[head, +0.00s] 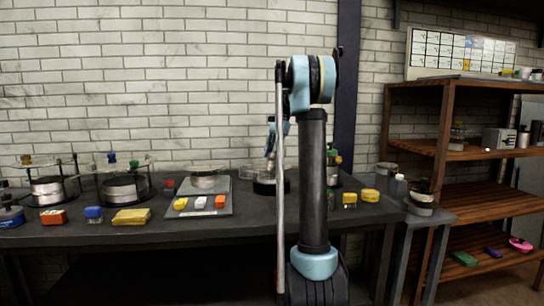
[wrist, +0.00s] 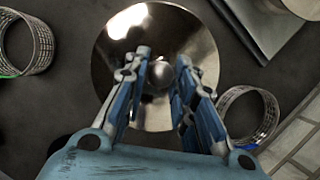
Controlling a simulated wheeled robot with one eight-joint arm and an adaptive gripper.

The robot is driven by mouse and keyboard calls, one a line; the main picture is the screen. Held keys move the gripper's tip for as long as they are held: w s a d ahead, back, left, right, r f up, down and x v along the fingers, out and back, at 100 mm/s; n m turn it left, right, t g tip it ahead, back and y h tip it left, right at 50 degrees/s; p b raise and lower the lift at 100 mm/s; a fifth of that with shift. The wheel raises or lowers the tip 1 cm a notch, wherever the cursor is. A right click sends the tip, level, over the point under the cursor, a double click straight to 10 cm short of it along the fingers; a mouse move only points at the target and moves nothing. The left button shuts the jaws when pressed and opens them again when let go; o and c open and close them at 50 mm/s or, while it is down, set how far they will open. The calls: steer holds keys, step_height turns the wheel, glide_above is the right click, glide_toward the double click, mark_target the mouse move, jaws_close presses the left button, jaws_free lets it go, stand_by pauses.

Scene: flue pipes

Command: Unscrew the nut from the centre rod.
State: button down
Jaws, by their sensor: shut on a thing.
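In the wrist view a shiny round metal dish (wrist: 115,55) lies below my gripper (wrist: 162,62). A small rounded metal piece, seemingly the nut (wrist: 160,76), shows at its centre between my two fingers. The fingers are shut on it, one on each side. The centre rod cannot be made out; the nut and my fingers cover that spot. In the head view my gripper (head: 270,152) points down over a low dark round base (head: 268,187) on the bench, partly hidden behind my arm.
Wire baskets stand left (wrist: 28,45) and right (wrist: 248,110) of the dish. On the bench (head: 240,235), a grey board (head: 185,210) with coloured blocks lies left of the base. Round glass-topped stands (head: 122,185) are farther left. A wooden shelf (head: 440,150) stands at right.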

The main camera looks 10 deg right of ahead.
steer(key=n, duration=0.1)
steer(key=n+h, duration=0.1)
steer(key=n, duration=0.1)
steer(key=shift+w+a+n+g, duration=0.2)
steer(key=shift+n+g, duration=0.1)
steer(key=shift+g, duration=0.1)
steer(key=c, duration=1.2)
jaws_free()
steer(key=shift+d, duration=0.1)
steer(key=shift+c, duration=0.2)
